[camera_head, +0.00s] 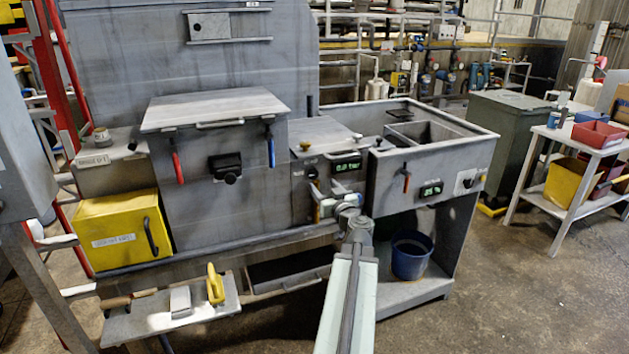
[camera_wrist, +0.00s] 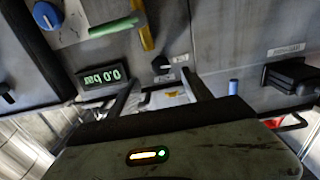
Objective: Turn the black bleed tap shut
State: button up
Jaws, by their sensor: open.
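The black bleed tap appears to be the small black knob (camera_wrist: 161,65) on the grey panel in the wrist view, with small white labels beside it. In the head view a small dark knob (camera_head: 312,172) left of the pressure display is likely the same tap, partly crowded by my gripper. My gripper (camera_wrist: 160,95) is open, its two dark fingers spread below the tap in the wrist picture, with nothing clearly held between them. The tap appears apart from the fingers. In the head view my gripper (camera_head: 328,206) is in front of this panel. The tap's exact angle is unclear.
A display reading 0.0 bar (camera_wrist: 99,78), a green bar (camera_wrist: 115,27), a yellow bar (camera_wrist: 145,25) and a blue knob (camera_wrist: 47,15) are near the tap. A blue handle (camera_head: 270,150) hangs to its left in the head view. A blue bucket (camera_head: 412,255) stands below right.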

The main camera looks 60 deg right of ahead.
aim_at(314, 175)
jog(key=x, duration=0.7)
jog(key=shift+w, duration=0.2)
